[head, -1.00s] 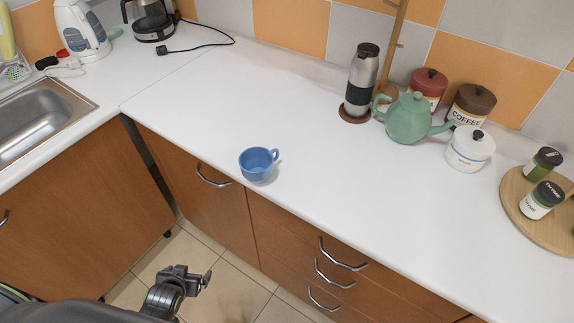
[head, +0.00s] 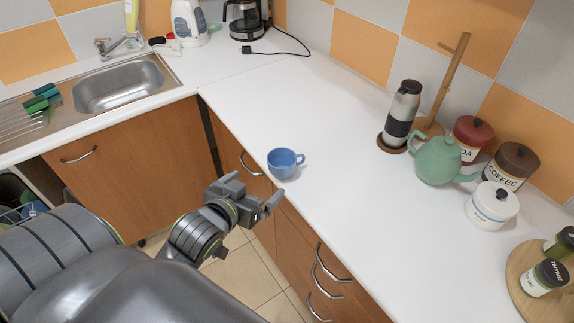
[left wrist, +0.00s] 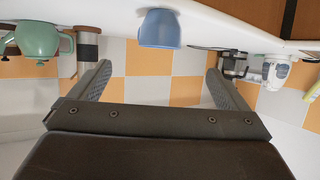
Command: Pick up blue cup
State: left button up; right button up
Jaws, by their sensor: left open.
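The blue cup (head: 283,163) stands upright near the front edge of the white counter, its handle to the right in the head view. My left gripper (head: 272,200) is in front of the counter edge, just below the cup in the head view and apart from it. In the left wrist view the gripper (left wrist: 160,85) has its two fingers wide apart with nothing between them. That view is upside down, and the cup (left wrist: 160,29) is centred beyond the fingertips. My right gripper is not in view.
A green teapot (head: 438,160), a steel flask (head: 401,115), canisters and a wooden board (head: 521,270) with spice jars stand to the right. The sink (head: 118,84) and coffee maker (head: 245,18) are at the back left. The counter around the cup is clear.

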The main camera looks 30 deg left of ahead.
aim_at(275, 168)
pick_arm(q)
jog(key=x, duration=0.5)
jog(key=shift+w+a+p, duration=0.1)
jog(key=shift+w+p, duration=0.05)
jog(key=shift+p, duration=0.2)
jog(key=x, duration=0.3)
jog(key=shift+w+f, duration=0.15)
jog(key=shift+w, duration=0.25)
jog(key=shift+w+a+f+p, duration=0.1)
jog(key=shift+w+f+p, duration=0.25)
jog(key=shift+w, duration=0.3)
jog(key=shift+p+x, duration=0.75)
jog(key=shift+x, duration=1.75)
jog(key=shift+r, duration=0.15)
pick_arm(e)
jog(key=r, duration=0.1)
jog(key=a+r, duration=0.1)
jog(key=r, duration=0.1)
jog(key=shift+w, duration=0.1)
pick_arm(q)
jog(key=c, duration=1.2)
jog(key=shift+r, duration=0.1)
